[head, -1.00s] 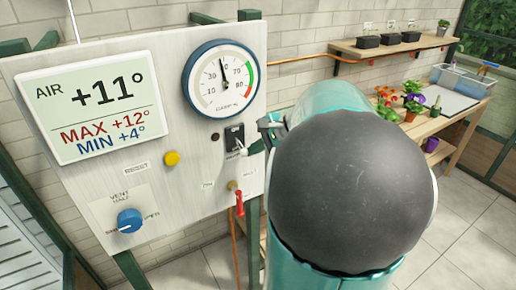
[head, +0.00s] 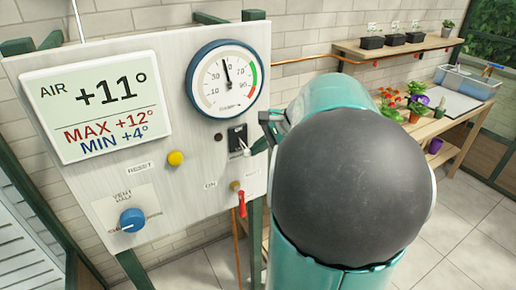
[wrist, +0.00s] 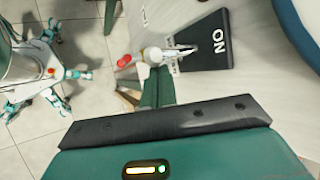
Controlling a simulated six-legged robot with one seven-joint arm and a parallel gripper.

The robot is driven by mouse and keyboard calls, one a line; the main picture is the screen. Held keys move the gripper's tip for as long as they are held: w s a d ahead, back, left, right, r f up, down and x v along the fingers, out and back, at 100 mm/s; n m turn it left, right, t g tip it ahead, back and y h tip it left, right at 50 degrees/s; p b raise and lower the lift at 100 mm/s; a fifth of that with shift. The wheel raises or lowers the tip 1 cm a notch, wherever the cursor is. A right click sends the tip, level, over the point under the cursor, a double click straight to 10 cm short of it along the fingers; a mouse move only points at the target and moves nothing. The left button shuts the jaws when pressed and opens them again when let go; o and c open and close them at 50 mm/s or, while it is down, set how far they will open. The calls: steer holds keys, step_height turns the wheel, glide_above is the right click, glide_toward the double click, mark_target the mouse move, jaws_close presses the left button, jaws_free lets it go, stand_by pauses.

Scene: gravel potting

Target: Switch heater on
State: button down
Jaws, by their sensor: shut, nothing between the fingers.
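The heater switch is probably the black plate (head: 238,138) with a metal toggle lever on the control panel, below the round gauge. In the wrist view the plate (wrist: 208,42) bears the word ON, and its silver lever (wrist: 182,50) points away from that word. My gripper (head: 260,145) is shut and empty, just right of the plate in the head view. In the wrist view its narrow green fingers (wrist: 155,85) end close to the lever; I cannot tell whether they touch it. My arm hides part of the gripper in the head view.
The panel (head: 190,130) also carries a display (head: 97,105), a gauge (head: 225,80), a yellow reset button (head: 176,158), a blue vent knob (head: 132,220) and a red handle (head: 241,204) just below the switch. A potting bench (head: 455,135) stands at the right.

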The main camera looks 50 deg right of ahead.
steer(key=shift+r+g, duration=0.3)
steer(key=shift+g, duration=0.4)
steer(key=shift+r+m+g+y, duration=0.3)
steer(key=shift+r+m+g, duration=0.15)
steer(key=shift+g, duration=0.15)
steer(key=shift+w+r, duration=0.1)
steer(key=shift+r, duration=0.45)
stand_by(1.2)
